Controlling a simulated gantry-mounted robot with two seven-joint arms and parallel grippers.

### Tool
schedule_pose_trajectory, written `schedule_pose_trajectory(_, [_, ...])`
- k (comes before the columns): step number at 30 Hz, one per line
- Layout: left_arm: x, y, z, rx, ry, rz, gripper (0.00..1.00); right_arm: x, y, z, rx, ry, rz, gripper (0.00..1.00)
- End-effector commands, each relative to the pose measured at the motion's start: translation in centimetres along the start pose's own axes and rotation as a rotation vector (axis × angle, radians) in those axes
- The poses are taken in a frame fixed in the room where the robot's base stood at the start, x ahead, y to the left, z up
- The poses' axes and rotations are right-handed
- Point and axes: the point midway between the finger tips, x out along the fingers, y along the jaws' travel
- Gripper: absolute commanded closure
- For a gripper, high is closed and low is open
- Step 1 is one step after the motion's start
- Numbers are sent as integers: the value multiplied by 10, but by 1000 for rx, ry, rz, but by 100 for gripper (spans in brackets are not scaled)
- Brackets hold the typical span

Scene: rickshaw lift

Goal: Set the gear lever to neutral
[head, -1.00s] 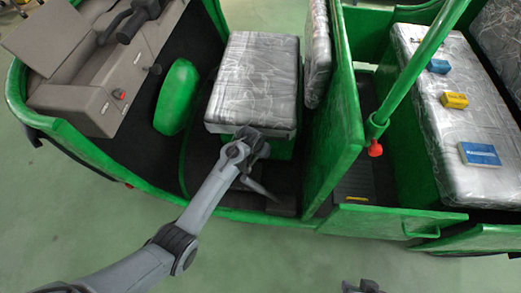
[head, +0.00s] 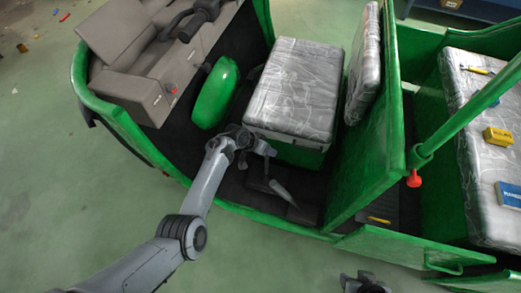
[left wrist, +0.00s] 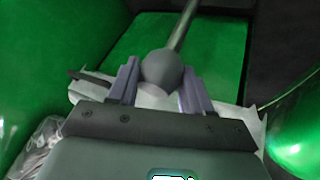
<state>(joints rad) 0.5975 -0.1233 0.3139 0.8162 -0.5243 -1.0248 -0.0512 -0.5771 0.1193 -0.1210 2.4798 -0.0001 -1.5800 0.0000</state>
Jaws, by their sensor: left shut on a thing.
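The gear lever's dark round knob (left wrist: 162,70) sits between the two fingers of my left gripper (left wrist: 159,86) in the left wrist view. Its metal rod (left wrist: 183,25) runs up and away from the knob over a green panel. My left gripper is shut on the knob. In the head view my left gripper (head: 258,150) is at the front left corner of the driver's seat (head: 294,88), and the lever is hard to make out there. My right gripper (head: 366,284) shows only in part at the bottom edge; its jaws cannot be read.
The green vehicle body has a low side edge (head: 150,150) under my left arm. A grey dashboard (head: 140,85) and a green rounded part (head: 215,93) lie left of the seat. A grey handle (head: 279,188) is close below the gripper. A green partition (head: 365,165) stands right.

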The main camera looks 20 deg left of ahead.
Motion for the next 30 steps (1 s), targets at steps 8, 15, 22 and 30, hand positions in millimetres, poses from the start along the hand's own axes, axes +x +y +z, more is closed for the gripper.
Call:
schedule_pose_trajectory(8, [1, 3, -1, 4, 3, 14, 100, 1, -1, 1, 5, -2, -4, 57])
schedule_pose_trajectory(15, [1, 3, -1, 4, 3, 14, 27, 1, -1, 2, 4, -4, -3, 57])
schedule_pose_trajectory(22, [1, 3, -1, 4, 2, 13, 27, 1, 1, 2, -2, -5, 3, 57])
schedule_pose_trajectory(30, [-20, 3, -3, 4, 3, 12, 27, -14, 2, -2, -5, -5, 5, 57])
